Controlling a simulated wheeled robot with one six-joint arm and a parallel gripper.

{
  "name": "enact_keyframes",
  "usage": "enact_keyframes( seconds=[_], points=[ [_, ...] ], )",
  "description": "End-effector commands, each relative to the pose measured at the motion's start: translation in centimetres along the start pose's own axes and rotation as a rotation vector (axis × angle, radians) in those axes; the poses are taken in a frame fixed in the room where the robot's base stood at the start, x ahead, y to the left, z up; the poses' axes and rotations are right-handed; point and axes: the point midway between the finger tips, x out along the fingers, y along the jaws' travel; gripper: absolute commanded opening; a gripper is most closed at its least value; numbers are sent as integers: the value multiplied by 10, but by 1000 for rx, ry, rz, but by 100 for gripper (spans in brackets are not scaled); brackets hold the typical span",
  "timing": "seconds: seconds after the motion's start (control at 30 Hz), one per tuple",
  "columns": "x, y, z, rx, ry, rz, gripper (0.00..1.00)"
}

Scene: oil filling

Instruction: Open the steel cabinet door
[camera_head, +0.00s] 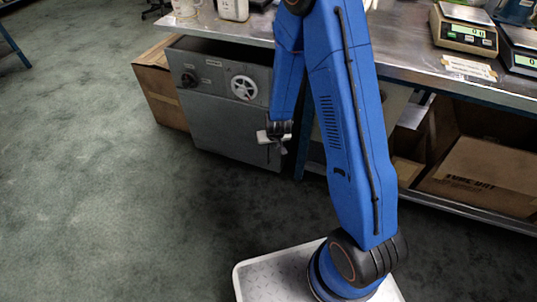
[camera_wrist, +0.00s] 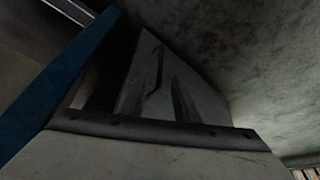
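The grey steel cabinet (camera_head: 222,122) stands under the bench, with a white spoked wheel (camera_head: 243,88) and a dark knob (camera_head: 189,80) on its upper panel. Its front looks closed in the head view. My gripper (camera_head: 275,139) hangs at the cabinet's lower right edge, its fingertips small and partly blended with the background. I cannot tell whether it touches the cabinet or holds anything. The dark wrist view shows a grey panel (camera_wrist: 140,85) with a thin bent dark line on it, beyond a dark bolted bar. Whether the panel is the cabinet door is unclear.
A blue bench leg (camera_wrist: 60,85) runs close beside the panel. A brown cardboard box (camera_head: 162,85) stands left of the cabinet, and another box (camera_head: 485,175) sits under the bench at right. Scales (camera_head: 463,30) stand on the bench. The floor (camera_head: 90,190) at left is clear.

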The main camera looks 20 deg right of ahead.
Motion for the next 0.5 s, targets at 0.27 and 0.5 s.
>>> enact_keyframes(
  seconds=[0.27, 0.5],
  points=[
    [37, 0, 0, 0, -2, 1, 28],
    [69, 0, 0, 0, -1, 0, 28]
  ],
)
